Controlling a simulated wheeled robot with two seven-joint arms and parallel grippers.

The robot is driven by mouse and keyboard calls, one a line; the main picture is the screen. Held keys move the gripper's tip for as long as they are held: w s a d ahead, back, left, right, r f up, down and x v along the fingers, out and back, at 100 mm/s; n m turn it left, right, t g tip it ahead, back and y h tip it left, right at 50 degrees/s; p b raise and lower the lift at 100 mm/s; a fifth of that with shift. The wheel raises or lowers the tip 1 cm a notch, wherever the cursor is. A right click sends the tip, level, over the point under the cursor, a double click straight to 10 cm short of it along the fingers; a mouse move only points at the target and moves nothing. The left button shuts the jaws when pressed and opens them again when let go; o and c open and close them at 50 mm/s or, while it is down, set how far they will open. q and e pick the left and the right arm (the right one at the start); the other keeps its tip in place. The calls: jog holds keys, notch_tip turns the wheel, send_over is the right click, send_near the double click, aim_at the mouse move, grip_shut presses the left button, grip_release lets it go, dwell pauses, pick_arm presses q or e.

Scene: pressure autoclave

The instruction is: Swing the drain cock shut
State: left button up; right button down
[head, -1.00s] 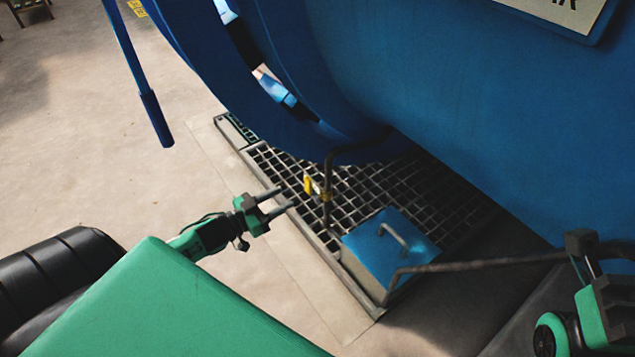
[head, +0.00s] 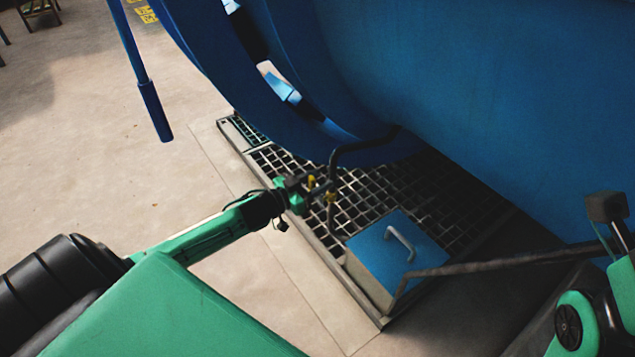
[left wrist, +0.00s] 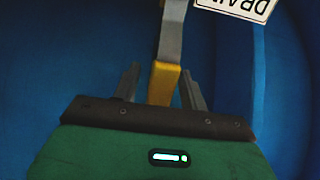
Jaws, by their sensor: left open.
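The drain cock (head: 331,198) is a small brass valve on a dark bent pipe below the blue vessel. Its yellow-tipped lever (head: 311,181) shows beside the pipe in the head view. My left gripper (head: 318,188) is open at the lever, partly covering it. In the left wrist view the lever's yellow grip (left wrist: 164,82) lies between the two spread fingers, with a gap visible on either side. The lever's grey metal part runs up from there. My right gripper (head: 612,222) is only partly in view at the right edge; its fingers are unclear.
A floor grating (head: 375,200) lies under the pipe. A blue-lidded box (head: 390,255) with a handle stands on it. A dark bar (head: 500,266) crosses at right. The blue vessel (head: 450,110) overhangs. A DRAIN sign (left wrist: 237,6) appears upside down.

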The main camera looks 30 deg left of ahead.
pick_arm(q)
grip_shut()
jog(key=shift+d, duration=0.1)
